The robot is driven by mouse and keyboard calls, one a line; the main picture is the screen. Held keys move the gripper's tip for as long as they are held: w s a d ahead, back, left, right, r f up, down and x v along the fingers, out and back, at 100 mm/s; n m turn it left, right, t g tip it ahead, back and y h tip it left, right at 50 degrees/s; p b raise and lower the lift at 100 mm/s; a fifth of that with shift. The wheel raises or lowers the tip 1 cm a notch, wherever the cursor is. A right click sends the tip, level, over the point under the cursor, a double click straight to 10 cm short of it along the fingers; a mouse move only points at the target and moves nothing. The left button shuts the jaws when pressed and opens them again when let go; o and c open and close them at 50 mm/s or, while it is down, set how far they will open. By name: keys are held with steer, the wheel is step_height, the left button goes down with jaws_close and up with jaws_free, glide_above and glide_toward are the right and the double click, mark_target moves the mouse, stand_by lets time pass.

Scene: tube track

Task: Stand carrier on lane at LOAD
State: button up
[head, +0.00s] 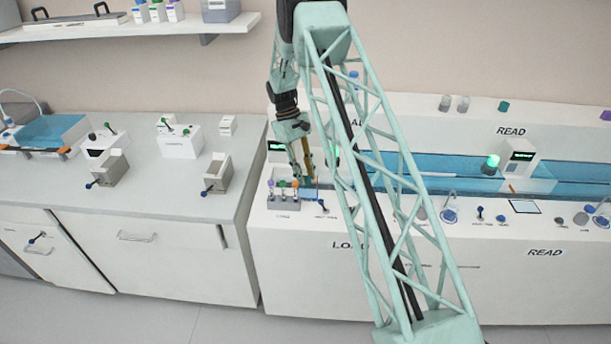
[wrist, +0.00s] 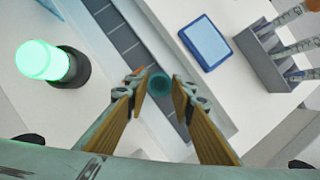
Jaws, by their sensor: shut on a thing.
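My gripper (head: 306,178) hangs over the LOAD end of the right bench, partly behind my own arm. In the wrist view its two brown-padded fingers (wrist: 162,86) close on a small round teal piece, taken as the carrier (wrist: 159,84), seen from above at the fingertips. The dark segmented lane (wrist: 118,32) runs diagonally beneath the fingertips. I cannot tell whether the carrier touches it. In the head view, the blue see-through lane channel (head: 415,166) runs right towards READ. The LOAD label (head: 343,245) is on the bench front, partly covered by my arm.
A grey rack of capped tubes (wrist: 278,64) and a blue pad (wrist: 206,43) lie right of the lane in the wrist view. A lit green lamp (wrist: 45,62) stands to its left. Another green lamp (head: 491,163) stands near READ. The left bench (head: 150,220) is separate.

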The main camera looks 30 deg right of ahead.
steer(key=shift+f, duration=0.55)
stand_by(0.7)
steer(key=o, duration=0.8)
steer(key=shift+r, duration=0.2)
steer(key=v, duration=1.1)
steer(key=shift+w+r, duration=0.15)
steer(key=shift+r, duration=0.2)
steer(key=shift+r, duration=0.1)
stand_by(0.7)
